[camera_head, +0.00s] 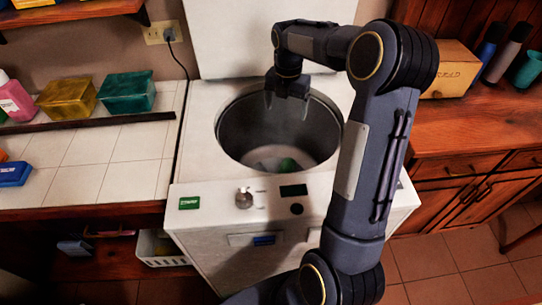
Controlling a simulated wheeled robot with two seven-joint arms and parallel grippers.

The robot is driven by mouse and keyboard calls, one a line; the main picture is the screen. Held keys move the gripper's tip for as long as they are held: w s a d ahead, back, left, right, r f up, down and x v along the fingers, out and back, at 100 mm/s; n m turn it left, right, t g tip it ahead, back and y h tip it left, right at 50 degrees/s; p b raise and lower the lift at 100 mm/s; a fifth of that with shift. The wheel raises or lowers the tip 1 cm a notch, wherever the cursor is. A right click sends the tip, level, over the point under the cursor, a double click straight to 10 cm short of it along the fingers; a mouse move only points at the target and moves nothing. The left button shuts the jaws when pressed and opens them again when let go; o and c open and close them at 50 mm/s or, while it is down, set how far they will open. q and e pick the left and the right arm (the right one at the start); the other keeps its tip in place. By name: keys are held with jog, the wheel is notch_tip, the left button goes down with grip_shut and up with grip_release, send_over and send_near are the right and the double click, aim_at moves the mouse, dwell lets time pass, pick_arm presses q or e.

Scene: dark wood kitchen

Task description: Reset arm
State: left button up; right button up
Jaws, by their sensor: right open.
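My right arm reaches up from the bottom and bends over a white top-loading washing machine (200,150). My right gripper (287,106) hangs over the back part of the machine's round metal drum (235,130), pointing down, open, with nothing seen between its fingers. The machine's lid (230,40) stands raised behind it. Something green and pale (288,164) lies at the bottom of the drum, apart from the gripper. My left gripper is not in view.
A tiled counter (130,143) on the left holds a pink bottle (15,100), a yellow box (68,98), a green box (127,92) and a blue item (14,174). A wooden counter (475,125) on the right holds a wooden box (452,68), bottles and a teal cup (528,70).

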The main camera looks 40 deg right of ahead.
jog(key=s+a+r+m+t+y, duration=0.2)
jog(key=s+a+r+m+t, duration=0.1)
jog(key=s+a+r+m, duration=0.65)
jog(key=s+a+f+m+t, duration=0.1)
jog(key=s+a+m, duration=0.2)
jog(key=s+m, duration=0.2)
jog(key=s+a+f+m+y, duration=0.1)
jog(key=s+a+m, duration=0.3)
jog(key=s+m, duration=0.1)
jog(key=s+a+f+m+t+p, duration=0.1)
jog(key=s+a+m, duration=0.2)
jog(key=s+m, duration=0.2)
jog(key=shift+a+f+m+t+y, duration=0.15)
jog(key=shift+f+m+t+y, duration=0.15)
jog(key=shift+f+m+y, duration=0.15)
jog(key=shift+s+a+f+m, duration=0.1)
jog(key=shift+s+a+m, duration=0.05)
jog(key=shift+m, duration=0.15)
